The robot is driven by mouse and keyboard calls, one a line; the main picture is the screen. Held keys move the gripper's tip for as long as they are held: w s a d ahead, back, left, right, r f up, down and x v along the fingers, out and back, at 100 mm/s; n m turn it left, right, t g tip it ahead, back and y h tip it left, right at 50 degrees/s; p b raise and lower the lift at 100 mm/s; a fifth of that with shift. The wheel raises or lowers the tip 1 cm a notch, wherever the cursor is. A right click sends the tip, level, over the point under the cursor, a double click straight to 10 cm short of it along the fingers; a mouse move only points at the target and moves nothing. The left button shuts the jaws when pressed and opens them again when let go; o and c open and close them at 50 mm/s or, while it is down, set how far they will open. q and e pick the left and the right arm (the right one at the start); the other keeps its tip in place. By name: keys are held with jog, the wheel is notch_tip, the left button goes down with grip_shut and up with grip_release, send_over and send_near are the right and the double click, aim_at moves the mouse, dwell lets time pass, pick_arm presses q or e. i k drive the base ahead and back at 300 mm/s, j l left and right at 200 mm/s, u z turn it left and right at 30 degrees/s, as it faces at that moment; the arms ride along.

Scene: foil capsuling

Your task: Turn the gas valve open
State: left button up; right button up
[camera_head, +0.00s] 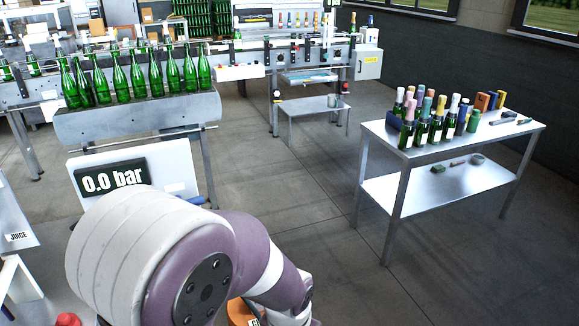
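A dark pressure display (112,179) reads "0.0 bar" on a pale panel (182,171) at the left, just behind my arm. My purple and white arm fills the lower middle and hides much of what lies behind and below it. An orange object (240,313) with a partly covered label starting with "G" shows at the bottom edge, under the arm. A small red part (68,319) shows at the bottom left; I cannot tell whether it is the gas valve. Neither gripper is in view.
Green bottles (138,76) stand in a row on a conveyor (140,118) at the back left. A metal table (455,150) with foil-topped bottles stands at the right. A "JUICE" label (18,237) is at the left edge. The floor (290,215) between is clear.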

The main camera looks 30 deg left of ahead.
aim_at(199, 200)
jog(key=u, duration=1.65)
